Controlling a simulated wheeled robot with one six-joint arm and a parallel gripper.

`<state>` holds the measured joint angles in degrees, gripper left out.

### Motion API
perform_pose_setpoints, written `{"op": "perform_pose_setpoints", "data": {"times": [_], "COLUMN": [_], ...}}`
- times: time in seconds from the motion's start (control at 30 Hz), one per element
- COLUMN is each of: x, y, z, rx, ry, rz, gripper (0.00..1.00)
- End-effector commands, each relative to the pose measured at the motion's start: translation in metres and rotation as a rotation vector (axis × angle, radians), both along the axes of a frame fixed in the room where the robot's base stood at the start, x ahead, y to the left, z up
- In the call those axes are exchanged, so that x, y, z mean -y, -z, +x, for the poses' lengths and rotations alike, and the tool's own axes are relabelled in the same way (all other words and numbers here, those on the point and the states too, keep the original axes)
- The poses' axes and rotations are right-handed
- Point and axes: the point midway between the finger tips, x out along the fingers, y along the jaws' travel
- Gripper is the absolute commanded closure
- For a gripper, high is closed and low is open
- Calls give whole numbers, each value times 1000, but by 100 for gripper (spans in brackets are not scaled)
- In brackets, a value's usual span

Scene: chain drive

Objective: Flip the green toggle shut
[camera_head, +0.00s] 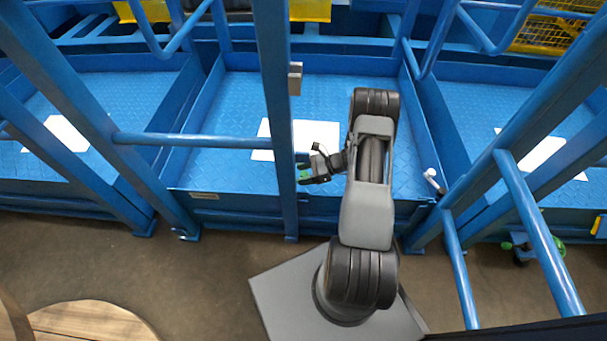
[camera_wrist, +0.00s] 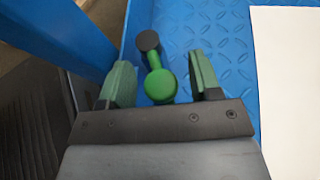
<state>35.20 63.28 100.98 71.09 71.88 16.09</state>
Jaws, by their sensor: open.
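The green toggle (camera_wrist: 160,85) shows in the wrist view as a green rounded part with a short green stem and a black round end. It lies between the two green fingers of my gripper (camera_wrist: 161,62). The fingers are apart, with gaps visible on both sides of the toggle, so they do not appear to grip it. In the head view my gripper (camera_head: 303,172) is near a blue upright at the front of the middle bay. The toggle cannot be clearly told from the green fingers there, and its base is hidden.
A blue upright post (camera_head: 275,110) stands close to my gripper, with a horizontal rail (camera_head: 190,141) to its left. A white-tipped lever (camera_head: 432,178) is at the bay's right front corner. A white sheet (camera_head: 300,135) lies on the blue patterned floor. More blue bars are at right.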

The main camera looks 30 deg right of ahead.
Motion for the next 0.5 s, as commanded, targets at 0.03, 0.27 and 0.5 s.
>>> {"op": "perform_pose_setpoints", "data": {"times": [0.03,0.27,0.5], "x": [-1,-1,-1], "y": [1,0,0], "z": [0,0,0], "rx": [0,0,0], "ry": [0,0,0], "rz": [0,0,0], "gripper": [42,42,64]}}
